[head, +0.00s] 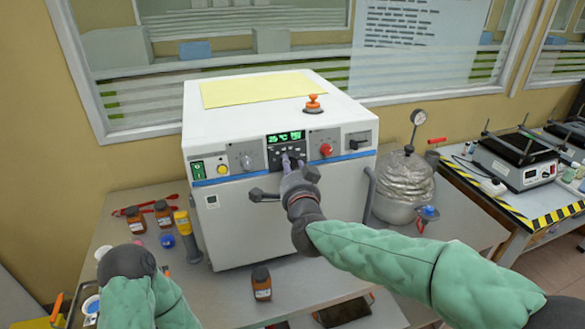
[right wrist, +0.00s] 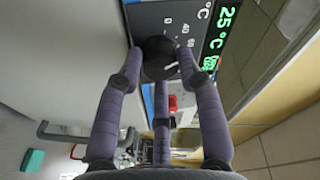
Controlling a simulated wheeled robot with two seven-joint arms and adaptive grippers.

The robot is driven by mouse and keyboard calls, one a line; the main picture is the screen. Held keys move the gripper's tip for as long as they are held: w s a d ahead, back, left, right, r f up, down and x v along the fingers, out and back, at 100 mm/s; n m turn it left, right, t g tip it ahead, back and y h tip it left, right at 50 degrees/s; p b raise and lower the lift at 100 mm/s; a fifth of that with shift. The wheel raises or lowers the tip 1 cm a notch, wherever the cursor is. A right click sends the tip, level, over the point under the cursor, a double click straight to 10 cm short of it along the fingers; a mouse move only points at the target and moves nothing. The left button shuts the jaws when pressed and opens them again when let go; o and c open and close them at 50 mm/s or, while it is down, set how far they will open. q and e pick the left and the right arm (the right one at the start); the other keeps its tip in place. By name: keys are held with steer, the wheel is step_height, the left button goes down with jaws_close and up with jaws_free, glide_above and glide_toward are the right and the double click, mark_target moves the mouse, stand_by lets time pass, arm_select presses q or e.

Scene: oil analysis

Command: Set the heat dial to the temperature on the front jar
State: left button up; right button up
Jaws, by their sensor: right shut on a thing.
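The white oven-like machine (head: 230,240) stands on the table with a green lit display (head: 285,136). In the right wrist view the display (right wrist: 224,28) reads 25 °C. The dark heat dial (right wrist: 158,57), with a white pointer line, sits below the display on a black panel with printed numbers. My right gripper (head: 292,163) is shut on the dial, its purple fingers around it in the right wrist view (right wrist: 160,75). The front jar (head: 262,284) is brown with an orange label, upright before the machine; its print is too small to read. My left gripper is hidden beyond my dark left wrist.
Two more brown jars (head: 135,220) (head: 163,214) and a yellow handheld tool (head: 184,222) stand left of the machine. A red knob (head: 325,149) is right of the dial panel. A foil-wrapped vessel with a gauge (head: 418,117) stands to the right.

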steer(key=shift+a+m, duration=0.15)
steer(key=shift+m, duration=1.05)
steer(key=shift+g, duration=0.3)
steer(key=o, duration=1.1)
steer(key=shift+o, duration=0.2)
steer(key=s+d+r, duration=0.1)
steer(key=s, duration=1.1)
steer(key=shift+d, duration=0.35)
steer(key=shift+w, duration=0.1)
